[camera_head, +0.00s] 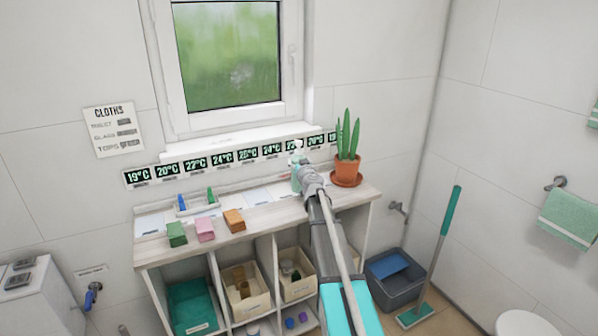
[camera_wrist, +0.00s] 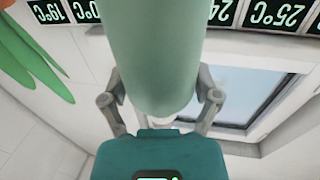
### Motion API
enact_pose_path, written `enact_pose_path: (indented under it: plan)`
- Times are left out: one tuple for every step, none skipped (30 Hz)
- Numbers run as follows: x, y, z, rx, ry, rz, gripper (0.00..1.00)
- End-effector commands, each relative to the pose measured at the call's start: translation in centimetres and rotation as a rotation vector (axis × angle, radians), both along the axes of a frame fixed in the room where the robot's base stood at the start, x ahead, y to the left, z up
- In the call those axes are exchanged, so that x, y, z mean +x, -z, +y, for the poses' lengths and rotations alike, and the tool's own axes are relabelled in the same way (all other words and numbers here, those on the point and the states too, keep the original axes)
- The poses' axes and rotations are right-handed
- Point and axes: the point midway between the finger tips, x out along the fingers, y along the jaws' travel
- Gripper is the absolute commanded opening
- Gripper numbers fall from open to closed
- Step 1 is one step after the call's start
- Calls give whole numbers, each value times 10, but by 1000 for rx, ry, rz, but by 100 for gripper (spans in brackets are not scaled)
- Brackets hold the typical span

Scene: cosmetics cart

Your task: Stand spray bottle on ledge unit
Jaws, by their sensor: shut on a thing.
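My gripper (camera_head: 309,181) is shut on the pale green spray bottle (camera_head: 296,176), over the right half of the ledge unit (camera_head: 285,218). The bottle's white top shows in the head view in front of the temperature strip. In the wrist view the green bottle body (camera_wrist: 155,55) fills the middle, with a finger of my gripper (camera_wrist: 158,100) on each side. My arm hides part of the unit's top and front. I cannot tell whether the bottle's base touches the top.
A potted plant (camera_head: 346,170) stands on a saucer close right of the bottle. Orange (camera_head: 234,220), pink (camera_head: 204,229) and green blocks (camera_head: 177,234) line the front left edge. A small rack (camera_head: 197,208) holds blue and green bottles. The temperature strip (camera_head: 222,159) runs behind.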

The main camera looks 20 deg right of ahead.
Motion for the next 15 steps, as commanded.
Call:
enact_pose_path:
  plan:
    - [3,6,-2,0,0,0,19]
    - [5,8,-2,0,0,0,19]
    - [5,12,-3,0,0,0,19]
    - [4,14,-2,0,0,0,19]
    - [4,17,-2,0,0,0,19]
    - [4,20,-2,0,0,0,19]
    - [4,23,-2,0,0,0,19]
    - [4,25,-2,0,0,0,19]
    - [4,28,-2,0,0,0,19]
    - [4,30,-2,0,0,0,19]
    - [4,32,-2,0,0,0,19]
    - [4,34,-2,0,0,0,19]
    - [4,35,-2,0,0,0,19]
    - [4,35,-2,0,0,0,19]
    - [4,36,-2,0,0,0,19]
